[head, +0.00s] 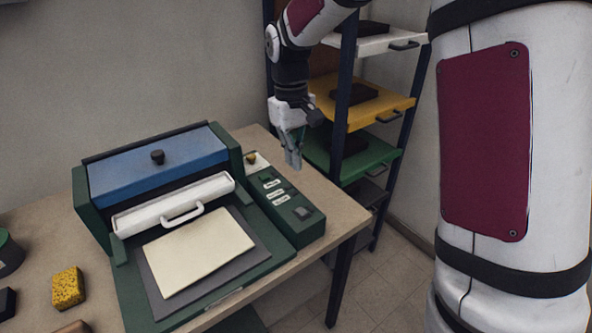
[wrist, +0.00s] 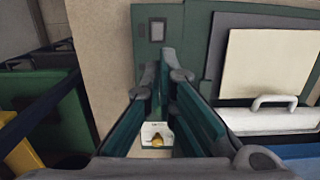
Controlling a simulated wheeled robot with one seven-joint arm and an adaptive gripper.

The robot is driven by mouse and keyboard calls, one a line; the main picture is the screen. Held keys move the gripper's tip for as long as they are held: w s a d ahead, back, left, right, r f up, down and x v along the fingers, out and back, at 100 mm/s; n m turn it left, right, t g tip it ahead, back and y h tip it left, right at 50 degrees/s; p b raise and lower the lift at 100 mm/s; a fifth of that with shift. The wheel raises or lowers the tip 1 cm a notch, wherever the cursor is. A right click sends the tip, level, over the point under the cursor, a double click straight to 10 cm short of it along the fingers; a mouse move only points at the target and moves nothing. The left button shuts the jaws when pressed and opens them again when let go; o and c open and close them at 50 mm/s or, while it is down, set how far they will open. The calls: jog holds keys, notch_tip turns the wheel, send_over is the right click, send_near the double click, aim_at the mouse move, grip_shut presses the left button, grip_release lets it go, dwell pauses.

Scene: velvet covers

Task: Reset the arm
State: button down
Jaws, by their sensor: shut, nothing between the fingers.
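My gripper (head: 293,158) hangs fingers-down from my arm, above the right side of the table and close to the machine's control panel. It is shut and empty. The machine has a blue lid (head: 160,165), a white bar with a handle (head: 175,203), and a cream sheet (head: 198,252) on a grey board. The green control panel (head: 308,230) has labelled buttons and a grey switch.
A rack with a white shelf (head: 370,42), a yellow shelf (head: 390,106) and a green shelf (head: 375,158) stands behind and right of my gripper. A yellow sponge (head: 68,287) lies at the table's left. The wooden table's (head: 338,212) right edge is bare.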

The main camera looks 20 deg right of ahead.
jog(key=shift+r, duration=0.2)
dwell(0.3)
jog(key=s+d+r+m+t, duration=0.1)
jog(key=s+r+t, duration=0.2)
jog(key=s+r, duration=0.75)
jog(key=s+m+t, duration=0.2)
jog(key=s, duration=1.3)
jog(key=shift+s+d+m+t, duration=0.3)
jog(key=shift+s+d+t, duration=0.05)
jog(key=shift+d+t, duration=0.05)
